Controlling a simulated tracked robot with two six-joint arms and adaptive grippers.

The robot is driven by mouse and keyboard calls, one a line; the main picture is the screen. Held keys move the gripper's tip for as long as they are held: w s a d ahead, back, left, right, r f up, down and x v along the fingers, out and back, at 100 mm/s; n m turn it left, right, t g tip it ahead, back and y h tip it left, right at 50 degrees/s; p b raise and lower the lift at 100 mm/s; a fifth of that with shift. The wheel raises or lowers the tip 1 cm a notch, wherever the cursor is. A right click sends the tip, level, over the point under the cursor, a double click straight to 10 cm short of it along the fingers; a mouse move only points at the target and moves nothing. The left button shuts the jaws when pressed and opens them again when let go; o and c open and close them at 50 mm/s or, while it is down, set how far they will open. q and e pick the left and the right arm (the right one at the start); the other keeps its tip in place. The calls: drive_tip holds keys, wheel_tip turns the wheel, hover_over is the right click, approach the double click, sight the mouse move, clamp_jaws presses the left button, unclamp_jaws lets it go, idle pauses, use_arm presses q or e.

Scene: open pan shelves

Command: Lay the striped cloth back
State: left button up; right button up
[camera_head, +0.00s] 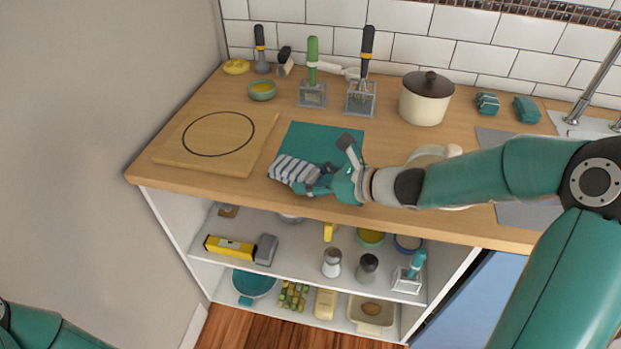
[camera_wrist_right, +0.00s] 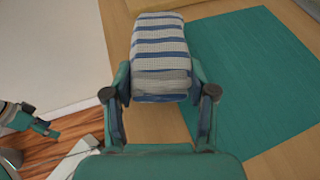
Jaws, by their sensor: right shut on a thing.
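The striped cloth (camera_head: 293,170), folded and grey-white with blue stripes, is at the front left corner of the teal mat (camera_head: 312,142) on the counter. My right gripper (camera_head: 318,180) is shut on its near end. In the right wrist view the cloth (camera_wrist_right: 160,50) sits between the two fingers of the gripper (camera_wrist_right: 160,98), beside the mat (camera_wrist_right: 260,75). I cannot tell whether the cloth touches the counter. My left arm shows at the lower left of the head view, without its gripper. What looks like my left gripper (camera_wrist_right: 35,122) is small at the left of the right wrist view.
A wooden board (camera_head: 170,148) with a dark ring lies left of the mat. Behind are a small green bowl (camera_head: 262,92), utensil holders (camera_head: 361,97) and a lidded pot (camera_head: 424,102). A pale pan (camera_head: 425,157) is partly hidden by my right arm. Open shelves (camera_head: 300,262) below hold several items.

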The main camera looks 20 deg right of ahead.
drive_tip(key=shift+f+b, duration=0.65)
drive_tip(key=shift+b, duration=0.05)
idle(0.8)
drive_tip(key=o, duration=1.4)
drive_tip(key=shift+p+v, duration=1.65)
drive_tip(key=shift+v, duration=2.35)
drive_tip(key=v, duration=1.2)
drive_tip(key=shift+w+f, duration=0.1)
